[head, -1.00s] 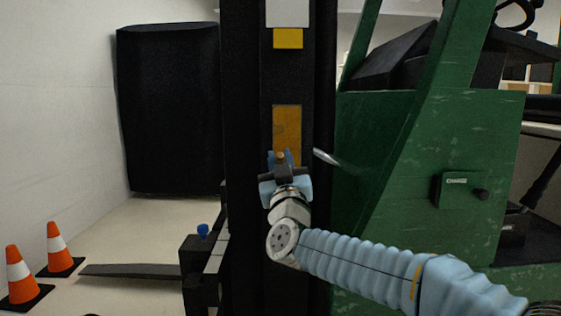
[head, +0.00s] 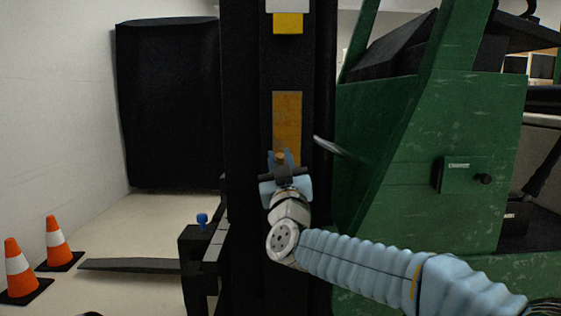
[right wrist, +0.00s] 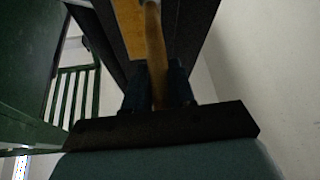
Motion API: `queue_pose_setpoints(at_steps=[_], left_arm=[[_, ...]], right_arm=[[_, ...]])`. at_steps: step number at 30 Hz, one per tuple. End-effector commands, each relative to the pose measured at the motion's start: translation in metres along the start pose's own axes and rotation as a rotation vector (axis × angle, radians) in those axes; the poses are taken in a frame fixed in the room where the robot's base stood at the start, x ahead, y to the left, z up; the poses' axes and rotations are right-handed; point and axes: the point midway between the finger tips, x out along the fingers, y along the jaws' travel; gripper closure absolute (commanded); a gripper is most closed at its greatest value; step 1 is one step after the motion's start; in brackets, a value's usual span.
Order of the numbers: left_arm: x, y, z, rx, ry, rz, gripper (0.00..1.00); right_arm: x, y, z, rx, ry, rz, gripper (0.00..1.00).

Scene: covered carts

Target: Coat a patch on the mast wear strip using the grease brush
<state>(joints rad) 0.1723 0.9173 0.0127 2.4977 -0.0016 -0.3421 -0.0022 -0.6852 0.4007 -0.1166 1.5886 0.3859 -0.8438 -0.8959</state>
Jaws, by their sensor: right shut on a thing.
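The mast wear strip (head: 287,122) is an amber-brown upright band on the dark mast in the head view. It also shows at the top of the right wrist view (right wrist: 128,25). My right gripper (head: 281,160) is at the strip's lower end, shut on the grease brush. The brush's wooden handle (right wrist: 155,62) rises from between the fingers, toward the strip. In the head view only a small tan end of the brush (head: 281,156) shows. Its bristles are not clearly visible, and I cannot tell whether they touch the strip. My left gripper is not in view.
A green forklift body (head: 420,170) stands right of the mast (head: 245,120). A fork (head: 130,265) extends left, low down. Two orange cones (head: 58,240) stand at the far left. A black covered object (head: 168,105) is against the wall.

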Motion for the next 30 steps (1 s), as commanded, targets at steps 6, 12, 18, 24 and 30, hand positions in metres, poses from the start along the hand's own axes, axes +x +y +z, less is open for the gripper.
queue_pose_setpoints(at_steps=[6, 12, 18, 24, 30], left_arm=[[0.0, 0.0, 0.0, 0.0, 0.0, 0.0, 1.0], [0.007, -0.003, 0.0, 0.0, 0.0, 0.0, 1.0], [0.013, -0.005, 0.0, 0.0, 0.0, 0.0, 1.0], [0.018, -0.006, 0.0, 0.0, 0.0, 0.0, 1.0], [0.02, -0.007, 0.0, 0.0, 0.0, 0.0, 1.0]], right_arm=[[0.0, 0.0, -0.001, 0.0, 0.0, 0.0, 1.0], [-0.016, -0.001, -0.008, 0.002, 0.003, -0.001, 1.0], [-0.036, -0.003, -0.019, 0.003, 0.003, -0.002, 1.0], [-0.057, -0.003, -0.03, 0.002, 0.002, -0.001, 1.0], [-0.075, -0.004, -0.04, 0.002, 0.002, 0.0, 1.0]])
